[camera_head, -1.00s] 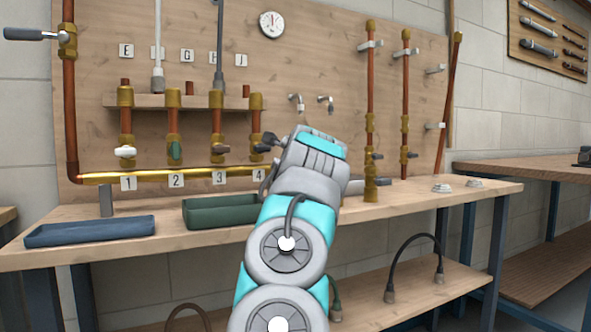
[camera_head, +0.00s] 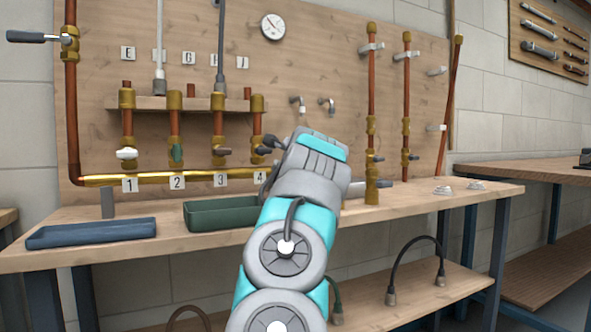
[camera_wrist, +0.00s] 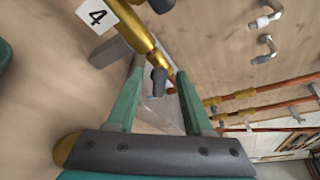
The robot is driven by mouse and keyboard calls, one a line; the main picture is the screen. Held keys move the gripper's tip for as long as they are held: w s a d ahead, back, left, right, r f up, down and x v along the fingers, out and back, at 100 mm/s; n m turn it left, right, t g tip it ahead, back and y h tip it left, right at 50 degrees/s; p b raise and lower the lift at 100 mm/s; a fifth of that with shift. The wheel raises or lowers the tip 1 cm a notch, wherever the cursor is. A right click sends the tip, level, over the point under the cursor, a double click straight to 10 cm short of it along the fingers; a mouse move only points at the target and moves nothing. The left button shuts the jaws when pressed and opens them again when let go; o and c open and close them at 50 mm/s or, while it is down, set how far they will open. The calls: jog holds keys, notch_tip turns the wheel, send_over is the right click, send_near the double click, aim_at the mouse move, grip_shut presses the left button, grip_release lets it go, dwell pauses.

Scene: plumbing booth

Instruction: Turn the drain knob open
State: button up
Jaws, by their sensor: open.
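A dark grey knob (camera_wrist: 158,82) sits by the right end of the brass manifold pipe in the wrist view, past the "4" label (camera_wrist: 96,13). I take it to be the drain knob. My gripper (camera_wrist: 159,69) is open, its two green fingers on either side of the knob; I cannot tell whether either touches it. In the head view the brass manifold (camera_head: 150,179) runs behind labels 1 to 4. There my wrist and arm hide its right end, the knob and the fingers.
Several vertical valves with small handles, such as the white one (camera_head: 126,154), stand above the manifold. A green tray (camera_head: 222,226) and a blue tray (camera_head: 90,233) lie on the bench. Copper pipes (camera_head: 406,90) rise to the right. A pale translucent thing (camera_wrist: 160,108) shows between the fingers.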

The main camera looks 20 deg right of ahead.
jog(key=shift+v, duration=3.75)
jog(key=shift+a, duration=0.1)
